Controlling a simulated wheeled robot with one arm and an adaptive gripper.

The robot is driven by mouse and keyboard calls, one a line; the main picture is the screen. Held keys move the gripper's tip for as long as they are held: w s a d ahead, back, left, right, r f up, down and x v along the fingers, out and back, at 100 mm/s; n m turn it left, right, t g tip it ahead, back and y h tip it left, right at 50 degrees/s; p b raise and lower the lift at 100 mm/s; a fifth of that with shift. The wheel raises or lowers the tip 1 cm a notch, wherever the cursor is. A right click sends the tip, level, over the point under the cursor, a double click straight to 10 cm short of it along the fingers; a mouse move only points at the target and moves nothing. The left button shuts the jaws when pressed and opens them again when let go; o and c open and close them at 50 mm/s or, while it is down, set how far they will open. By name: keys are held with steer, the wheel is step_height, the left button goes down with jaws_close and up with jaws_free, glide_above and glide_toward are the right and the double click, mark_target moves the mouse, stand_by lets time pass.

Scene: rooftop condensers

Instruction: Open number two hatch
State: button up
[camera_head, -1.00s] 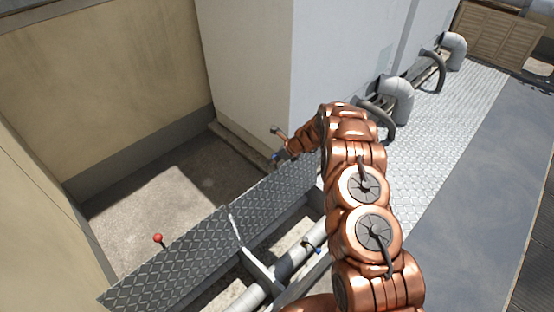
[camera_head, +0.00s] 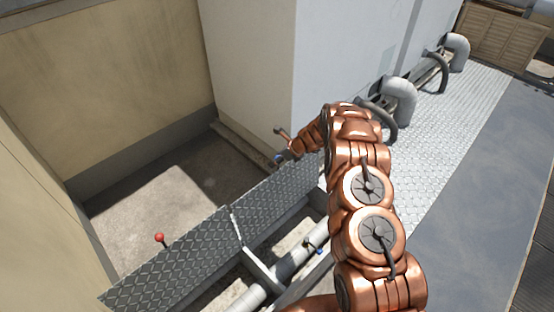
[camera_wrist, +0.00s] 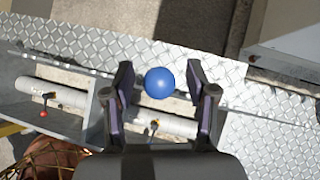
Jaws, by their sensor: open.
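Two diamond-plate hatch panels stand raised along a trench in the head view, a left one (camera_head: 172,270) and a right one (camera_head: 278,197). No numbers are readable on them. A red ball knob (camera_head: 159,238) on a stem shows at the left panel. A blue ball knob (camera_head: 280,158) shows beside my gripper (camera_head: 284,146) at the far side of the right panel. In the wrist view the blue knob (camera_wrist: 160,83) sits between the spread fingers of my gripper (camera_wrist: 160,85). The red knob (camera_wrist: 43,113) is at the left there.
A grey pipe (camera_head: 291,267) with small valves runs in the trench, crossed by a metal divider (camera_head: 262,270). A pale wall block (camera_head: 250,60) stands close behind my gripper. Elbow pipes (camera_head: 397,95) stand at the right. The plate walkway (camera_head: 440,130) beyond my arm is clear.

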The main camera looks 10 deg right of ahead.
steer(key=v, duration=1.1)
steer(key=shift+s+d+r, duration=0.2)
steer(key=shift+r, duration=0.1)
steer(key=s+a+r+n+g, duration=0.2)
steer(key=s+a+r+n, duration=0.35)
steer(key=s+r, duration=0.4)
steer(key=s+a+r+n+g, duration=0.1)
steer(key=s+a+r+n, duration=0.3)
steer(key=s+r+n, duration=0.45)
steer(key=s+d+r+n+g+h, duration=0.1)
steer(key=s+d+r+n+h, duration=0.1)
steer(key=s, duration=0.9)
steer(key=s+d+r+n+g+h+p, duration=0.1)
steer(key=s+n, duration=0.5)
steer(key=s, duration=0.6)
steer(key=s+d+r+n+g+h, duration=0.1)
steer(key=s+d+r+n+h, duration=0.2)
steer(key=s, duration=0.9)
steer(key=d+r+n, duration=0.1)
steer(key=d+r, duration=0.1)
steer(key=d, duration=0.1)
steer(key=shift+s+r+p, duration=0.25)
steer(key=shift+p, duration=0.1)
steer(key=shift+d, duration=0.15)
